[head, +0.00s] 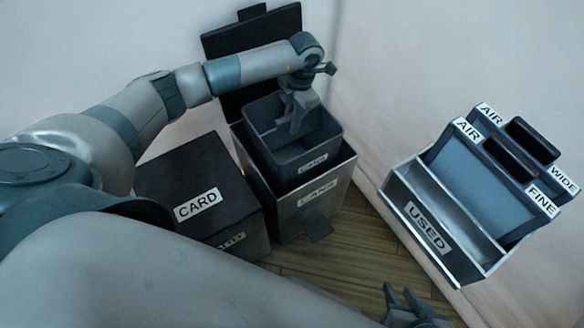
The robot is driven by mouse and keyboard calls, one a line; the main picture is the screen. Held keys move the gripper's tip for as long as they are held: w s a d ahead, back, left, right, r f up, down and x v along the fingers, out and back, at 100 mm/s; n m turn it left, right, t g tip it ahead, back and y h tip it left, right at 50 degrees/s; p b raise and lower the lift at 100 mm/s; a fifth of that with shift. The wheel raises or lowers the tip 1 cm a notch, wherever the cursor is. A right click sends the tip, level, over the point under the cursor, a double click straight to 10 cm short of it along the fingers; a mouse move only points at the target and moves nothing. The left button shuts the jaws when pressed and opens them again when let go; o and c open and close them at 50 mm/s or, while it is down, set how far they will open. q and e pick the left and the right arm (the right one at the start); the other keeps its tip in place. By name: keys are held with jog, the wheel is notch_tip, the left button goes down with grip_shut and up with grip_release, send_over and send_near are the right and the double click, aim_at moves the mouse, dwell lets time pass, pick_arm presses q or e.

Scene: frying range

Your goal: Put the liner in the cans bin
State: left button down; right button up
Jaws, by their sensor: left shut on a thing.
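The liner (290,165) is a dark grey open-topped bucket with a small label on its front. It is over the mouth of the cans bin (328,195), a metal-fronted bin labelled CANS with its dark lid (232,45) raised behind. The liner's rim stands above the bin's rim; its lower end is hidden, so I cannot tell how deep it sits. My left gripper (296,122) reaches down at the liner and is shut on it. My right gripper (408,300) is low at the bottom edge, empty, its fingers apart.
A closed black bin labelled CARD (195,170) stands close on the left of the cans bin. On the right wall a rack labelled USED (428,228) holds filter panels marked AIR, FINE and WIDE (485,165). Wooden floor (340,255) is clear in front of the cans bin.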

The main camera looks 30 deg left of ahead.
aim_at(293, 139)
pick_arm(q)
jog(key=shift+f, duration=0.1)
notch_tip(293, 139, down, 5)
jog(key=shift+f+b, duration=0.2)
jog(key=shift+b, duration=0.1)
jog(key=shift+f, duration=0.35)
pick_arm(e)
jog(key=shift+w+a+r+t, duration=0.2)
jog(key=shift+a+t, duration=0.1)
jog(key=shift+a, duration=0.15)
pick_arm(q)
notch_tip(293, 139, down, 4)
jog(key=shift+r, duration=0.15)
pick_arm(e)
jog(key=shift+w+a+y, duration=0.2)
jog(key=shift+y, duration=0.1)
pick_arm(q)
jog(key=shift+b, duration=0.35)
